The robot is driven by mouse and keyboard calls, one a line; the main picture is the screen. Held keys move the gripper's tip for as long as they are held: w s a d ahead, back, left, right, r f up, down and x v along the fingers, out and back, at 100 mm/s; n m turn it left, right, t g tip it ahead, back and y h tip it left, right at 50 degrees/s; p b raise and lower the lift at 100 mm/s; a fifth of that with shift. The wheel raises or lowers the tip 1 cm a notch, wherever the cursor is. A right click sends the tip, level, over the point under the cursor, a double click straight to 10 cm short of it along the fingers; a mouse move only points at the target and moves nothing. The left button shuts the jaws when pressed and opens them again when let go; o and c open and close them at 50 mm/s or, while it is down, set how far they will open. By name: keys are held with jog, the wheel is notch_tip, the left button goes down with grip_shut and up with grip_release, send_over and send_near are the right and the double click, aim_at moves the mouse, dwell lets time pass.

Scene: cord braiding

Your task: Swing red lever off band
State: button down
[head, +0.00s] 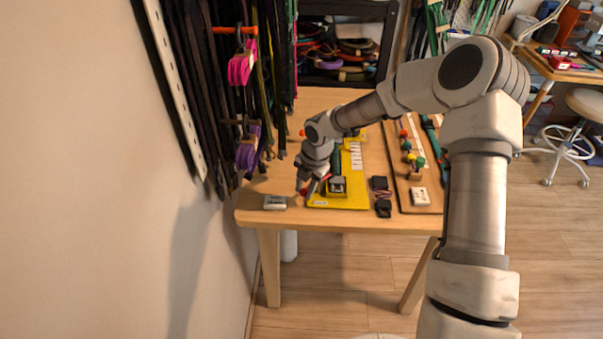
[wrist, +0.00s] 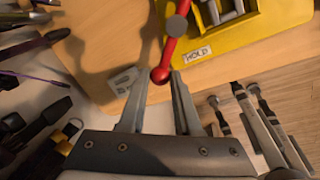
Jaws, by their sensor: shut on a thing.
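The red lever (wrist: 170,50) shows in the wrist view as a red bar with a grey round pivot and a red ball at its near end. My gripper (wrist: 157,82) is shut on the lever near that ball, one finger on each side. In the head view my gripper (head: 308,188) is low at the left edge of the yellow board (head: 345,203), with a bit of red at its fingers. A label reading "HOLD" (wrist: 198,54) lies on the yellow board beside the lever. I cannot make out the band under the lever.
A small grey-white box (head: 275,203) lies left of the board. Black clips (head: 381,196) and a second board with coloured balls (head: 410,150) lie to the right. Hanging cords (head: 245,80) crowd the left wall side of the table (head: 262,217).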

jog(key=n+p, duration=0.1)
jog(key=s+d+n+p, duration=0.1)
jog(key=n+p, duration=0.1)
jog(key=shift+d+r+g, duration=0.15)
jog(key=shift+g, duration=0.15)
jog(key=shift+s+d+n+p, duration=0.1)
jog(key=shift+d+n+p, duration=0.35)
jog(key=shift+n+p, duration=0.4)
jog(key=shift+f, duration=0.2)
jog(key=c, duration=0.6)
grip_release()
jog(key=shift+c, duration=0.2)
jog(key=d+r+p, duration=0.1)
jog(key=d+r, duration=0.2)
jog(key=r, duration=1.4)
jog(key=shift+s+d+p, duration=0.15)
jog(key=shift+s+p, duration=0.15)
jog(key=shift+p, duration=0.05)
jog(key=shift+r, duration=0.1)
